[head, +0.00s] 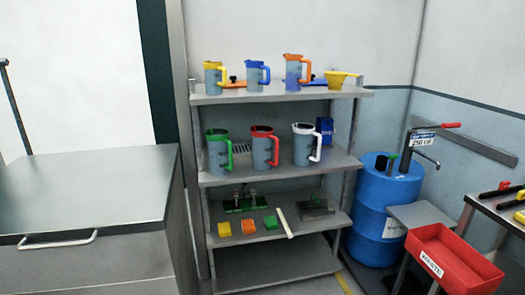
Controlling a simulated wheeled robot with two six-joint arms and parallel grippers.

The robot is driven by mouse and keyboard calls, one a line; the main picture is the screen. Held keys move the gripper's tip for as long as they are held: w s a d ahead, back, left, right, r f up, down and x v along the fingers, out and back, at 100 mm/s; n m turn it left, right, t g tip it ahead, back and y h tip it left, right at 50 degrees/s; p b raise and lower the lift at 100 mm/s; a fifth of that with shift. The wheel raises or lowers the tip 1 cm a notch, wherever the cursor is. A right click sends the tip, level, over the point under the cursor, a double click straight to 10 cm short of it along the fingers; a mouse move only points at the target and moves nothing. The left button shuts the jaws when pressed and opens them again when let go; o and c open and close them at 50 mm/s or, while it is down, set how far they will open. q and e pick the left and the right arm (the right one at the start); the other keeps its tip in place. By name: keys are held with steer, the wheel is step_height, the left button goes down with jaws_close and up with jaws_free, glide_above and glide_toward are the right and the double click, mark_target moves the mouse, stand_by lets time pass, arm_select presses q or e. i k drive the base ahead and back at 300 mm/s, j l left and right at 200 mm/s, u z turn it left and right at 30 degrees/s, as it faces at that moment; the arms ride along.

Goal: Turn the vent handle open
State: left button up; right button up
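A blue drum (374,205) stands upright on the floor at the right, beside the shelf rack. A dark pump (419,140) rises from its top, with a lever ending in a red grip (451,125) that points right. A small dark fitting with a green part (391,160) stands on the drum lid, left of the pump. I cannot tell for certain that this fitting is the vent handle, or how it is turned. Neither of my grippers is in view.
A rack's top shelf (285,93) and middle shelf hold several coloured-handle jugs. A grey stand (420,214) and a red waste bin (454,265) are in front of the drum. A table with tools is at far right, a metal cabinet (90,190) at left.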

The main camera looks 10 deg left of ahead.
mark_target(392, 159)
steer(key=i+j+z, duration=0.2)
steer(key=i+z, duration=0.15)
steer(key=i+j+z, duration=0.3)
steer(key=i+l+z, duration=0.1)
steer(key=i+z, duration=0.35)
steer(key=i, duration=0.65)
